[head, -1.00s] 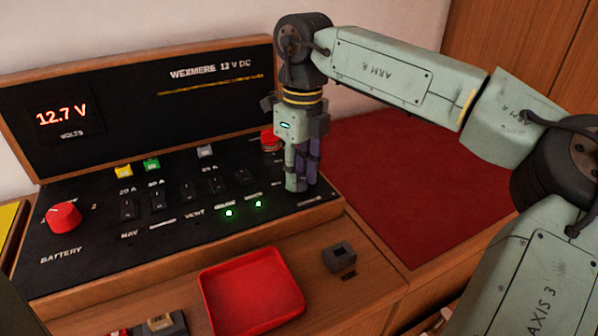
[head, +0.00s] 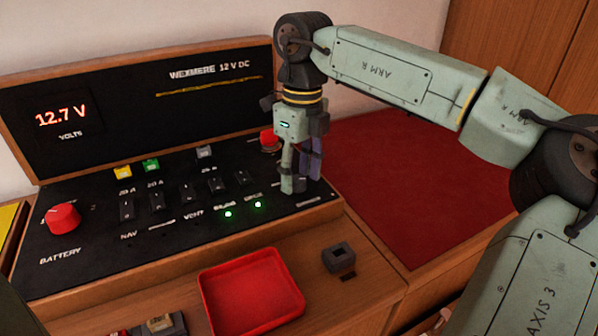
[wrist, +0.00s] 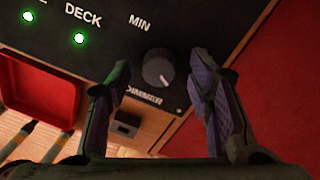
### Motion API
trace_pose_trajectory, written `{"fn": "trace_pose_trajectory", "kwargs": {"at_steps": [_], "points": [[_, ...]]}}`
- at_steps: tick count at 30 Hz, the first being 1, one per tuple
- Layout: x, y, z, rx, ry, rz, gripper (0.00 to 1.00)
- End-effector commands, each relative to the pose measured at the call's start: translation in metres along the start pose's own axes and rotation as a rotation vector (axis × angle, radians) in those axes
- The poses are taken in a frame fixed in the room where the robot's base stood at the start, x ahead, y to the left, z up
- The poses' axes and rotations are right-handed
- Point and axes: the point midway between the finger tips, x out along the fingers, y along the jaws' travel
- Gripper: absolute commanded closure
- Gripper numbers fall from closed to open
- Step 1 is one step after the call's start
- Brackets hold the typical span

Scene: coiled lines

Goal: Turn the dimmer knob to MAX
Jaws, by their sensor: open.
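The dimmer knob (wrist: 158,72) is a small dark round knob with a pale pointer line, set on the black panel (wrist: 110,55) in the wrist view. The label DIMMER is below it and MIN is at its upper left; no MAX label can be made out. My gripper (wrist: 165,85) is open, with one purple-padded finger on each side of the knob in that view. I cannot tell whether either finger touches it. In the head view my gripper (head: 301,187) points down over the panel's right end and hides the knob.
A red battery knob (head: 63,217), several switches and a red button (head: 269,138) are on the panel. A red tray (head: 250,293) and a small dark block (head: 339,257) lie in front. A red mat (head: 400,185) is clear at the right.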

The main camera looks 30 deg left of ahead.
Motion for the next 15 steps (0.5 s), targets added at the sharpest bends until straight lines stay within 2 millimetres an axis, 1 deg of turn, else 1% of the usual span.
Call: {"fn": "trace_pose_trajectory", "kwargs": {"at_steps": [5, 12, 15], "points": [[-0.025, 0.0, 0.001, 0.001, -0.002, -0.002, 0.53], [-0.077, 0.0, 0.001, 0.001, -0.003, -0.002, 0.53], [-0.095, 0.0, 0.001, 0.001, -0.003, -0.002, 0.53]]}}
